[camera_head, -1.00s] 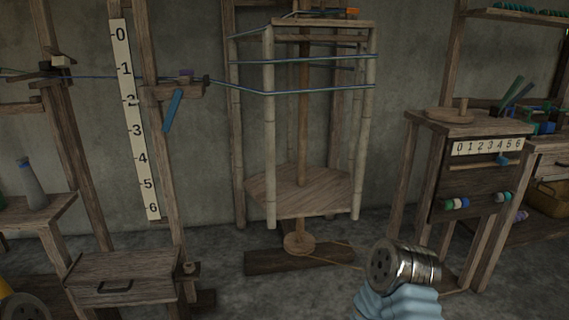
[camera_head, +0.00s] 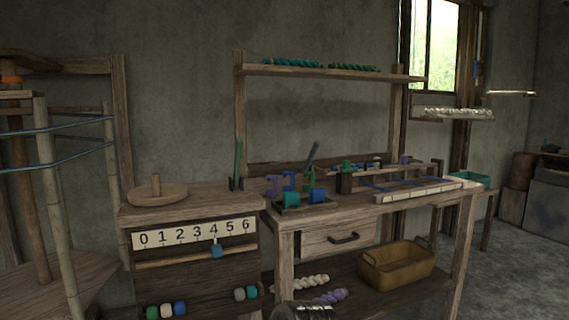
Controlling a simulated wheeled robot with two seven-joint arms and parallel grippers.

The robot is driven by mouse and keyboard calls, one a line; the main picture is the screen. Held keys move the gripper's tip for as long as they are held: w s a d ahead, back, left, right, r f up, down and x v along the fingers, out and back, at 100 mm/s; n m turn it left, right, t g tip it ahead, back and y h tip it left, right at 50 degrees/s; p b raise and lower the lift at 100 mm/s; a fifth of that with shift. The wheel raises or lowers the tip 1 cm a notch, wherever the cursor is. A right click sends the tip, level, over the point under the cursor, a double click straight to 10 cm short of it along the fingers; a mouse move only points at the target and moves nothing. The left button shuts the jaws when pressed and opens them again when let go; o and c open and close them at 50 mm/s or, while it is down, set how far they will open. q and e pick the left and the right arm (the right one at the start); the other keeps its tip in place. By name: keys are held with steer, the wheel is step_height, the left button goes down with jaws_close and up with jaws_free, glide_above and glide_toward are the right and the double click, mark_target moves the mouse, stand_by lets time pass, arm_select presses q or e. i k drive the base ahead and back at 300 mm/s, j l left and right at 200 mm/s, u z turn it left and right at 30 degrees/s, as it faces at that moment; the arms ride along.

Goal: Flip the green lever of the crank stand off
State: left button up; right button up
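The crank stand (camera_head: 190,207) is a wooden stand at the left of centre, with a round wooden disc and upright peg (camera_head: 156,190) on its top. A slim dark green lever (camera_head: 238,160) stands nearly upright at the back right corner of its top. A second dark green stick (camera_head: 310,156) leans to the right on the bench beside it. Only a metallic piece of my arm shows at the bottom edge, below the stand. The fingers of both my grippers are out of view.
The stand's front has a 0 to 6 scale (camera_head: 165,238) with a blue slider (camera_head: 217,251). A workbench (camera_head: 425,207) adjoins on the right, with small blue and teal blocks on it and a basket (camera_head: 397,270) below. A wooden reel frame (camera_head: 60,220) stands at the left. Open floor lies right.

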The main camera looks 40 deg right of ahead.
mark_target(239, 142)
steer(key=l+u, duration=0.1)
steer(key=l, duration=2.2)
